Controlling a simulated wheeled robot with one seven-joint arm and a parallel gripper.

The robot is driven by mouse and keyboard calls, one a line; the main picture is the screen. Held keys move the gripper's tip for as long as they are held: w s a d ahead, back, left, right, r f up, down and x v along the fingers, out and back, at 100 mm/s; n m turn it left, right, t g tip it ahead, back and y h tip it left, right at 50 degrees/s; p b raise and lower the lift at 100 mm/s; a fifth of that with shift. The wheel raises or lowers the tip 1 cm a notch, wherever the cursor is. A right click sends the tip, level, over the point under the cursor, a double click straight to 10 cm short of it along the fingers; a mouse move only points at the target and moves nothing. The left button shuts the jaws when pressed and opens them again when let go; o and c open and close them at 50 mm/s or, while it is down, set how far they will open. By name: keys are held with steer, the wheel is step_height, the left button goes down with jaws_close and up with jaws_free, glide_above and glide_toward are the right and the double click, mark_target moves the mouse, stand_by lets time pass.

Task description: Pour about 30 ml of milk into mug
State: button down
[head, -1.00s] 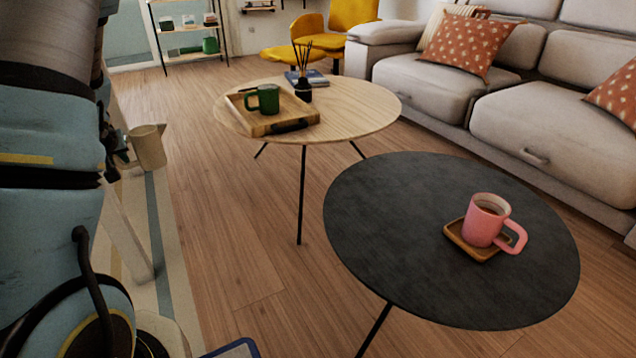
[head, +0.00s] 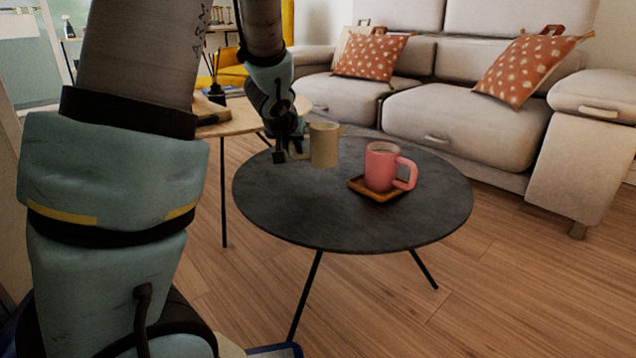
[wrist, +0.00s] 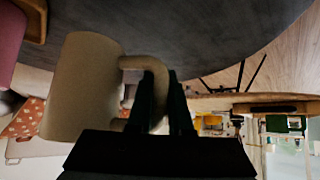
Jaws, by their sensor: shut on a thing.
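A beige jug (head: 323,145) is held by its handle in my gripper (head: 298,148). It looks upright, above the dark table's far side, left of the pink mug (head: 381,168) and apart from it. The pink mug stands upright on a small wooden tray (head: 362,190), with its handle to the right. In the wrist view, which is upside down, my gripper (wrist: 160,95) is shut on the handle of the jug (wrist: 85,88). Part of the pink mug (wrist: 9,42) shows at the left edge there. The inside of the jug is hidden.
The round dark table (head: 300,215) is otherwise bare. A light wooden table (head: 238,122) stands behind my arm, partly hidden. A grey sofa (head: 450,120) with orange cushions (head: 370,55) stands behind the dark table.

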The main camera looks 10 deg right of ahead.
mark_target(316, 124)
steer(key=shift+m+h, duration=0.4)
steer(key=shift+m, duration=0.2)
steer(key=s+d+b, duration=0.2)
steer(key=d, duration=0.1)
steer(key=s+d, duration=0.1)
steer(key=shift+s+d+f+b, duration=0.1)
steer(key=shift+d+f+b, duration=0.25)
steer(key=shift+b, duration=0.05)
steer(key=shift+r+m+y+p, duration=0.3)
steer(key=shift+r+y, duration=0.2)
steer(key=shift+r, duration=0.3)
step_height(316, 124, up, 3)
steer(key=m+y+p, duration=0.1)
steer(key=y+p, duration=0.1)
steer(key=p, duration=0.1)
steer(key=shift+a+t, duration=0.15)
steer(key=shift+t, duration=0.15)
steer(key=shift+b, duration=0.7)
steer(key=shift+s+d+r+m+t+y+b, duration=0.1)
steer(key=shift+d+r+m+t+y+b, duration=0.25)
steer(key=shift+r+y, duration=0.35)
steer(key=shift+s+d+r+m+t+y+b, duration=0.1)
steer(key=shift+r+m+y+b, duration=0.35)
steer(key=shift+r, duration=0.45)
steer(key=shift+r, duration=0.2)
